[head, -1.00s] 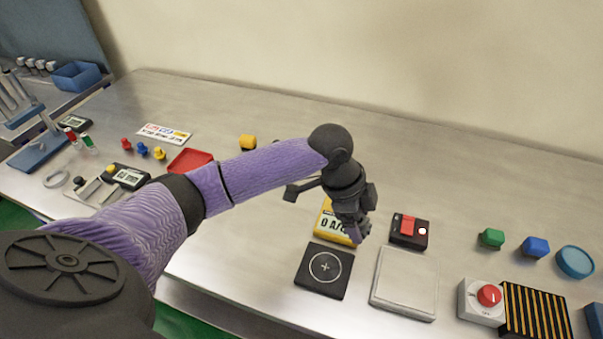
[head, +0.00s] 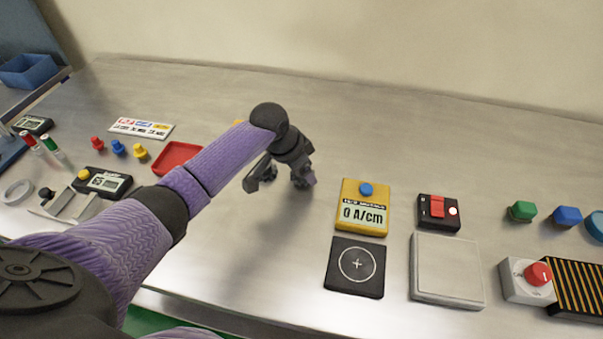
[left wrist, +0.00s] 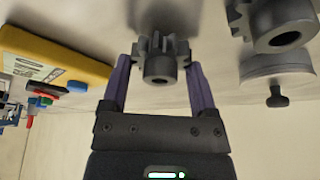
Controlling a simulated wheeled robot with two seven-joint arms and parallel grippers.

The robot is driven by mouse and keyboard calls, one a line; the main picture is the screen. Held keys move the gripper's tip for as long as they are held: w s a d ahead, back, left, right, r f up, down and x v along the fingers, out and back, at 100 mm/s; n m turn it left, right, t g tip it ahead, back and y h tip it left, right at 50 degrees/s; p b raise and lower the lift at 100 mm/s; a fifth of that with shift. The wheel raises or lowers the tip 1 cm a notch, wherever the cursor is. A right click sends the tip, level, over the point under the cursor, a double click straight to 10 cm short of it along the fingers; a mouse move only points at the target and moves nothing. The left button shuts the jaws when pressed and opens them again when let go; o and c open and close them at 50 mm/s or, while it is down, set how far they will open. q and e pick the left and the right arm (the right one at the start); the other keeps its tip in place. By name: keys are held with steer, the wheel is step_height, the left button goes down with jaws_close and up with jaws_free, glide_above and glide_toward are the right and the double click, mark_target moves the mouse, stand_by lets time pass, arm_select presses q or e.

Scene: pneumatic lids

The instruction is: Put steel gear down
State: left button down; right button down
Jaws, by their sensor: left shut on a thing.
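My left gripper (head: 302,182) is over the bench, left of the yellow meter (head: 362,190). In the left wrist view my left gripper (left wrist: 159,70) is shut on a small grey steel gear (left wrist: 160,58), whose bored hub faces the camera. In the head view this gear is hidden or too dark to make out. I cannot tell whether it touches the bench. A larger grey gear (left wrist: 268,24) shows at the upper right of the left wrist view, apart from the held one. My right gripper is not in view.
A black pad with a cross and circle (head: 355,266) lies before the meter. A black box with a red switch (head: 438,211) and a grey plate (head: 446,270) are further right. A red tray (head: 178,158) lies left. A black-knobbed disc (left wrist: 277,80) is near the larger gear.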

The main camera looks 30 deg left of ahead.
arm_select(q)
steer(key=shift+f, duration=0.45)
jaws_free()
steer(key=p+v, duration=0.4)
steer(key=v, duration=0.8)
steer(key=shift+p, duration=0.35)
steer(key=shift+r, duration=0.1)
